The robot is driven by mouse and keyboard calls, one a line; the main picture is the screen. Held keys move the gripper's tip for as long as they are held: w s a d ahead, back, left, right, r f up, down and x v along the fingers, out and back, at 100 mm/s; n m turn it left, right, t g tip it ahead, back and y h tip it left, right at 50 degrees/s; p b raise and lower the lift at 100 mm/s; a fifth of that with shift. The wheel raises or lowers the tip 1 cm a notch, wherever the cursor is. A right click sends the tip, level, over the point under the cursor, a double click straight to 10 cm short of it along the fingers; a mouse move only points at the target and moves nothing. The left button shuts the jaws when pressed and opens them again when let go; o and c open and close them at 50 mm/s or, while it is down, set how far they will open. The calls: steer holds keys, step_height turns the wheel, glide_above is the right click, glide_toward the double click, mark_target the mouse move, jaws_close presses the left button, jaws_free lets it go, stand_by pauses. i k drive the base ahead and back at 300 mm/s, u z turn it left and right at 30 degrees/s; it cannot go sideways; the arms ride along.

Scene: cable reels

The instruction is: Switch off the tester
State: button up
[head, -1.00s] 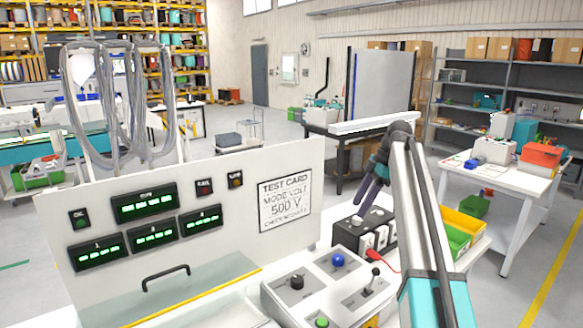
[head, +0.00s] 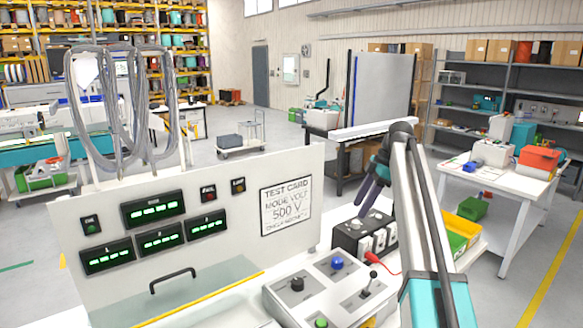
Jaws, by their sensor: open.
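The tester's white panel (head: 230,240) stands at the left, with several lit green displays (head: 153,210) and a card reading "TEST CARD, MODE VOLT, 500 V". In front is a sloped control box (head: 325,290) with a black knob (head: 297,284), a blue button (head: 337,263), a green button (head: 321,323) and a lever switch (head: 369,284) with a dark ball tip, standing up. A black box with white switches (head: 366,236) sits behind it. My gripper (head: 368,203) is open and empty, pointing down just above this black box. Whether it touches the box cannot be told.
A red plug and lead (head: 369,256) come out by the black box. Yellow and green bins (head: 459,231) stand right of my arm. A clear hood with a black handle (head: 172,279) fronts the panel. A white table (head: 500,185) stands at the right.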

mark_target(373, 274)
steer(key=k, duration=0.9)
